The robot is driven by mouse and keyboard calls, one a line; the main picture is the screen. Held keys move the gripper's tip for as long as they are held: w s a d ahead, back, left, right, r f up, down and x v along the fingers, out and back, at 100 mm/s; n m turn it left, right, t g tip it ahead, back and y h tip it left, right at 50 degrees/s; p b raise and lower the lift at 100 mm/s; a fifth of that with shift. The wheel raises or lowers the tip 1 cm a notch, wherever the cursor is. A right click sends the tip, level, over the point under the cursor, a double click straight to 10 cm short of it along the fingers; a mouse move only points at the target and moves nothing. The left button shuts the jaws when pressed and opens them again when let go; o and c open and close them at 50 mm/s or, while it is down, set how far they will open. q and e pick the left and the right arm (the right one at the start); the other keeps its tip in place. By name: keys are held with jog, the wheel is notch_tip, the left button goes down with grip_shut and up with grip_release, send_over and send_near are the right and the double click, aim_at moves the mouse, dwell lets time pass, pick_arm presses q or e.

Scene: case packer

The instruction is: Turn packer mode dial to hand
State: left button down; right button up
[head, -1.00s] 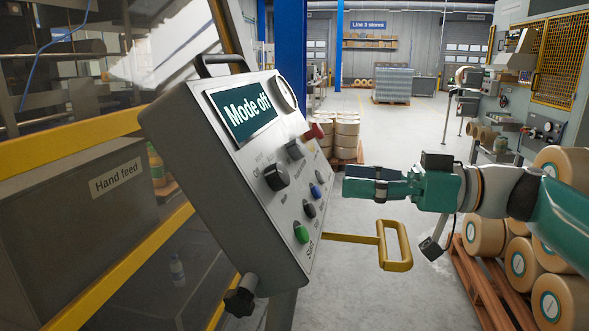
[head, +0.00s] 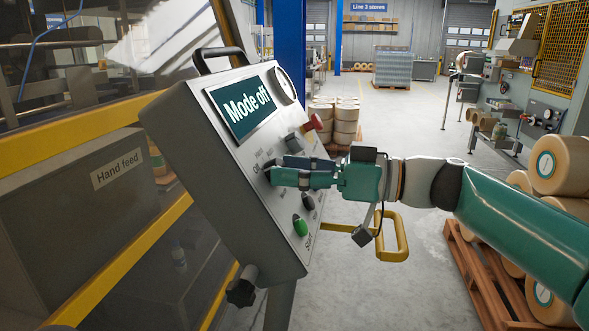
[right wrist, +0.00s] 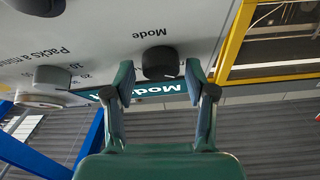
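The grey control panel (head: 225,180) stands tilted at centre left in the head view, its screen (head: 240,105) reading "Mode off". My right gripper (head: 277,175) is at the panel face and mostly hides the mode dial in the head view. In the right wrist view, the dark round mode dial (right wrist: 160,62), with "Mode" printed beside it, sits between the two open fingertips of my right gripper (right wrist: 160,76). The fingers straddle it, with small gaps appearing on both sides; I cannot tell how deep they reach. My left gripper is not in view.
A second dial (right wrist: 52,78) lies beside the mode dial. A red knob (head: 313,122), a black button (head: 308,201) and a green button (head: 300,226) are on the panel. A yellow handle (head: 393,240) sticks out below my right arm. Rolls on a pallet (head: 470,265) stand at right.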

jog(key=c, duration=0.8)
jog(key=m+t+b, duration=0.1)
jog(key=m+b, duration=0.1)
jog(key=shift+s+f+m, duration=0.1)
jog(key=shift+s+m, duration=0.05)
jog(key=shift+m, duration=0.15)
jog(key=m+t+h+b, duration=0.1)
jog(key=m, duration=0.2)
jog(key=shift+t, duration=0.4)
jog(key=m, duration=0.1)
jog(key=m+t+h, duration=0.1)
jog(key=m, duration=0.1)
jog(key=shift+s+a+r+m+h, duration=0.1)
jog(key=shift+s+r+m+h, duration=0.05)
jog(key=shift+r+m+h, duration=0.2)
jog(key=shift+m+t+h+p, duration=0.5)
jog(key=shift+m+p, duration=0.25)
jog(key=shift+m, duration=0.4)
jog(key=shift+m+h+p, duration=0.25)
jog(key=shift+m+p, duration=0.15)
jog(key=shift+m, duration=0.3)
jog(key=shift+f, duration=0.1)
